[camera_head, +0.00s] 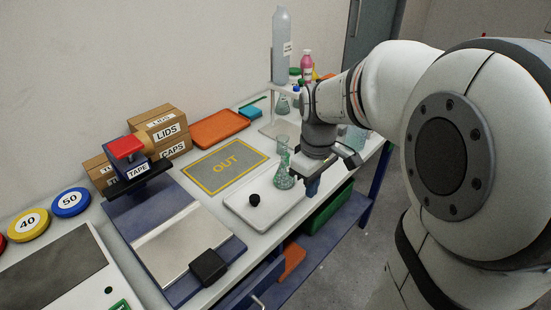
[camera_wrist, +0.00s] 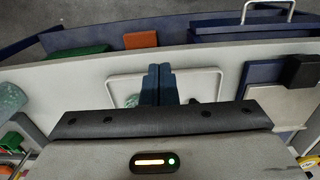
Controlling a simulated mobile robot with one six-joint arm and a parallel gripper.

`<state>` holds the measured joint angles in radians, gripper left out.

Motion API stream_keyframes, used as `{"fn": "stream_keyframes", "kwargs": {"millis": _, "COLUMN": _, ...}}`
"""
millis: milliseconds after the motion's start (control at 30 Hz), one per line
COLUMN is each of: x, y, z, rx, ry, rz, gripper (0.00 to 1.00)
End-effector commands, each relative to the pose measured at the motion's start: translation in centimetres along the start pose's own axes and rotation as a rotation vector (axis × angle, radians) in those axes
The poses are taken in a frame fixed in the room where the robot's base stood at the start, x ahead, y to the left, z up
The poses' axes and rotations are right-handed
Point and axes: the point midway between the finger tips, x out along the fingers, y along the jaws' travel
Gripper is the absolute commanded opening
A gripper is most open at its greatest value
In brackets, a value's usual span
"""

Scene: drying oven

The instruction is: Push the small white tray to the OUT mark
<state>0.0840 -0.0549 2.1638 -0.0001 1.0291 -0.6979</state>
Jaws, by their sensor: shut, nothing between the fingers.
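The small white tray (camera_head: 270,214) lies on the bench near its front edge; its rim also shows in the wrist view (camera_wrist: 204,72). A flask with green contents (camera_head: 284,177) and a small black knob-like item (camera_head: 254,200) stand on it. The OUT mark (camera_head: 226,168), yellow lettering and border on a grey patch, lies behind the tray toward the wall and is uncovered. My gripper (camera_head: 312,188) is shut and empty, pointing down at the tray's front right side. Its blue fingers (camera_wrist: 158,68) overlap the tray rim in the wrist view; I cannot tell whether they touch it.
An orange tray (camera_head: 219,128) and boxes labelled LIDS and CAPS (camera_head: 167,134) stand behind the mark. A blue TAPE device (camera_head: 137,172) with a pale plate (camera_head: 182,236) stands at left. Bottles and glassware stand at the far right end. The bench between tray and mark looks clear.

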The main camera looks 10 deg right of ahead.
Motion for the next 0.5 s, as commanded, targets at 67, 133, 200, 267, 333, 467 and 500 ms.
{"fn": "stream_keyframes", "kwargs": {"millis": 67, "x": 0.7, "y": 0.1, "z": -0.1, "rx": -0.012, "ry": -0.005, "rz": -0.004, "gripper": 0.00}}
{"fn": "stream_keyframes", "kwargs": {"millis": 133, "x": 1.5, "y": 0.1, "z": -0.1, "rx": -0.014, "ry": -0.006, "rz": -0.005, "gripper": 0.00}}
{"fn": "stream_keyframes", "kwargs": {"millis": 200, "x": 2.7, "y": 0.1, "z": -0.1, "rx": -0.013, "ry": -0.007, "rz": -0.006, "gripper": 0.00}}
{"fn": "stream_keyframes", "kwargs": {"millis": 267, "x": 3.9, "y": 0.1, "z": -0.1, "rx": -0.013, "ry": -0.007, "rz": -0.006, "gripper": 0.00}}
{"fn": "stream_keyframes", "kwargs": {"millis": 333, "x": 5.5, "y": 0.0, "z": 0.0, "rx": -0.013, "ry": -0.007, "rz": -0.006, "gripper": 0.00}}
{"fn": "stream_keyframes", "kwargs": {"millis": 467, "x": 8.4, "y": 0.0, "z": 0.0, "rx": -0.013, "ry": -0.007, "rz": -0.006, "gripper": 0.00}}
{"fn": "stream_keyframes", "kwargs": {"millis": 500, "x": 9.2, "y": 0.0, "z": 0.0, "rx": -0.012, "ry": -0.007, "rz": -0.006, "gripper": 0.00}}
